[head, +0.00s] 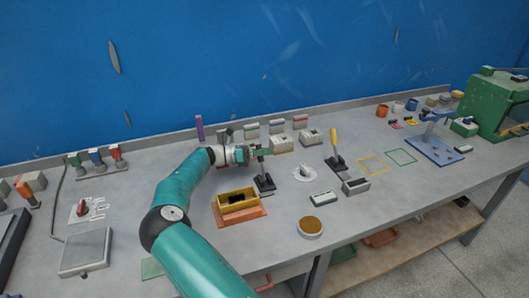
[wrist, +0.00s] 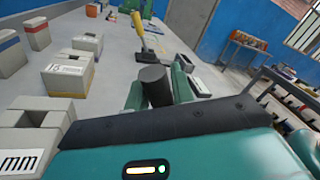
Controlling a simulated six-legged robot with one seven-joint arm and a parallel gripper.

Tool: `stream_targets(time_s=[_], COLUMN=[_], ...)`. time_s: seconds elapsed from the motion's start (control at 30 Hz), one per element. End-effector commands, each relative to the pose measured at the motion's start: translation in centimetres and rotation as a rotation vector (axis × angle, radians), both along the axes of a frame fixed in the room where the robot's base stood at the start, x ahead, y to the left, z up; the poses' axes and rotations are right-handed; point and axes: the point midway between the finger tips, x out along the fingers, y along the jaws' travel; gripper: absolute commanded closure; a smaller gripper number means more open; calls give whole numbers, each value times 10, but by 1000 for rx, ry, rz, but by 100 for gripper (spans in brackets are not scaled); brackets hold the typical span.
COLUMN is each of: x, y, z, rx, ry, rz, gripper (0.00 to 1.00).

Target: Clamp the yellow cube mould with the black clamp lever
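The yellow cube mould (head: 238,207) sits on an orange base plate on the bench, with a dark opening in its top. The black clamp lever (head: 263,168) stands roughly upright on its dark base just right of and behind the mould. My gripper (head: 260,151) is at the top of this lever, reaching in from the left. In the wrist view, the lever's black round handle (wrist: 155,86) is between my two teal fingers (wrist: 160,92), which appear to touch it on both sides. The clamp's base is out of sight in that view.
A yellow-handled clamp (head: 334,150) stands to the right beside a grey open mould (head: 355,186). Several pale blocks (head: 282,144) stand behind my gripper. A round dish (head: 311,227) is at the front.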

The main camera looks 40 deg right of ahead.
Motion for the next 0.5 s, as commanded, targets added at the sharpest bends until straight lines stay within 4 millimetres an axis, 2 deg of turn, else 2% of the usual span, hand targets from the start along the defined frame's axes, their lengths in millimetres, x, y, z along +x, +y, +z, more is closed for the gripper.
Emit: stream_targets(time_s=[0.03, 0.1, 0.5], x=[0, 0, -3], y=[0, 0, 1], z=[0, 0, 1], rx=[0, 0, -7], ry=[0, 0, -29], rz=[0, 0, -1], gripper=[86, 100, 100])
